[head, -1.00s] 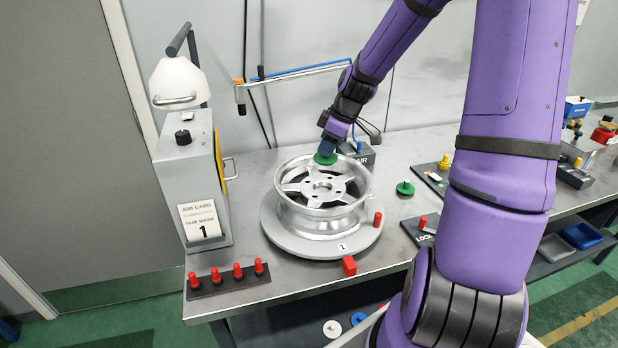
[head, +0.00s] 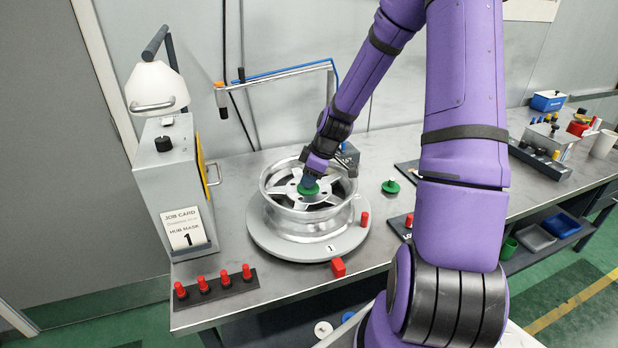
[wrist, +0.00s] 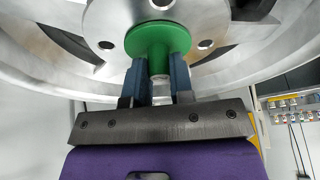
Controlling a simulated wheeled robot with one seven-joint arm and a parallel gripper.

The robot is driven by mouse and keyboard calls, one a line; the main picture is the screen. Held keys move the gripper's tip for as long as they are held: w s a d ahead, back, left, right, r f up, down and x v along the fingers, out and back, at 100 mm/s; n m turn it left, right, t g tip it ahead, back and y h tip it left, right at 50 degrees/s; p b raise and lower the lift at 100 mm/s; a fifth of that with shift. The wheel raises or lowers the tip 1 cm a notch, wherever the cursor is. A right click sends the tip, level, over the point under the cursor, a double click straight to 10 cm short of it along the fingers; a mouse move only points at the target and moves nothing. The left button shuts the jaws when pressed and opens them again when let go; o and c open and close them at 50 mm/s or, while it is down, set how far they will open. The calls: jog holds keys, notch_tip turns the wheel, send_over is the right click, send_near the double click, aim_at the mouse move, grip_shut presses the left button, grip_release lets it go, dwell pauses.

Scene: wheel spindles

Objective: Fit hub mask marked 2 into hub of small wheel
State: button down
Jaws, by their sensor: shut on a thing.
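A silver wheel (head: 338,218) lies flat on a grey round turntable (head: 262,240) marked 1. My gripper (head: 309,180) is shut on a green hub mask (head: 309,189), over the middle of the wheel. In the wrist view the blue fingers of my gripper (wrist: 160,80) hold the mask's stem. The green disc (wrist: 150,38) covers much of the wheel's hub (wrist: 110,20), and bolt holes show around it. I cannot tell whether the disc is seated in the hub. No number on the mask is readable.
A second green mask (head: 390,187) stands on the bench right of the wheel. Red pegs (head: 225,279) stand in a rack at the front left. A job card (head: 184,232) reads hub mask 1. A red block (head: 338,267) sits at the turntable's front.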

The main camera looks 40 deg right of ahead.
jog(key=c, duration=1)
grip_release()
jog(key=v, duration=1.1)
jog(key=s+a+r+m+h, duration=0.3)
jog(key=s+a+r+m, duration=0.1)
jog(key=s+a+r, duration=0.75)
jog(key=s+a+r+m+t, duration=0.1)
jog(key=s+a+r+m, duration=0.1)
jog(key=s+r, duration=0.2)
jog(key=s+a+r+m+t, duration=0.1)
jog(key=s+r, duration=0.3)
jog(key=s, duration=0.4)
jog(key=shift+a+r+m, duration=0.35)
jog(key=shift+a+m, duration=0.4)
jog(key=shift+m, duration=0.05)
